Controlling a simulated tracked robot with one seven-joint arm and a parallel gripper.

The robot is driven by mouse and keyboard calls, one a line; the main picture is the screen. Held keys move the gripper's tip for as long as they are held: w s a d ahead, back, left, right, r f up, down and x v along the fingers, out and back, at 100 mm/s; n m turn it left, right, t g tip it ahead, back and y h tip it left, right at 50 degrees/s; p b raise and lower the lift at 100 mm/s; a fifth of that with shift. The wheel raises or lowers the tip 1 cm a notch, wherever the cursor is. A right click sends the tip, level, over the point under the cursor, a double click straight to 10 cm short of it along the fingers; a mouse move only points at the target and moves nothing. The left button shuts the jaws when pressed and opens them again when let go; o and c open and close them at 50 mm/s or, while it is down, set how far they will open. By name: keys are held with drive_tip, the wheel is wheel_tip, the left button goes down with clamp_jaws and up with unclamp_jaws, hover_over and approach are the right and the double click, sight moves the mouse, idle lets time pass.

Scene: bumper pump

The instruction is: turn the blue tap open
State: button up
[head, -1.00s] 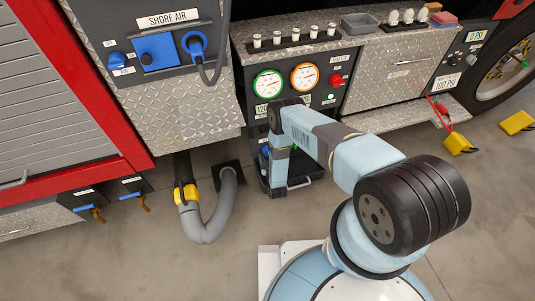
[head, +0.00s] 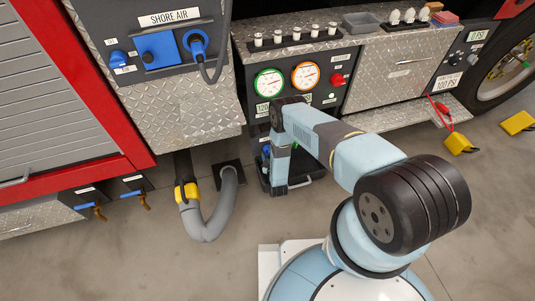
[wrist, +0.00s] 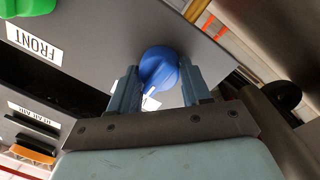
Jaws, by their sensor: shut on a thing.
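The blue tap (wrist: 158,66) is a round blue knob with a white pointer line, on a grey panel in the wrist view. My gripper (wrist: 160,80) has one finger on each side of the knob and is shut on it. The pointer line slants down and to the left in that view. In the head view my arm reaches down in front of the gauge panel (head: 318,101); its links hide the gripper. A small blue patch shows beside the arm there, but I cannot tell whether it is the tap.
A green knob (wrist: 30,7) and a FRONT label (wrist: 34,44) are on the same panel. A grey hose (head: 222,215) with a yellow coupling curves on the floor left of my arm.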

drive_tip(key=shift+s+f, duration=0.2)
drive_tip(key=shift+f, duration=0.05)
drive_tip(key=m, duration=0.4)
drive_tip(key=shift+s+d+g, duration=0.1)
drive_tip(key=shift+d+g, duration=0.05)
drive_tip(key=shift+g, duration=0.15)
drive_tip(key=shift+s+m+g+y, duration=0.1)
drive_tip(key=shift+m+g+y, duration=0.15)
drive_tip(key=shift+m, duration=2.85)
drive_tip(key=shift+m+g+y, duration=0.15)
drive_tip(key=shift+m+y, duration=0.2)
drive_tip(key=shift+m, duration=2.75)
drive_tip(key=o, duration=0.8)
drive_tip(key=shift+o, duration=1.2)
drive_tip(key=shift+w+r, duration=0.15)
drive_tip(key=shift+w, duration=0.1)
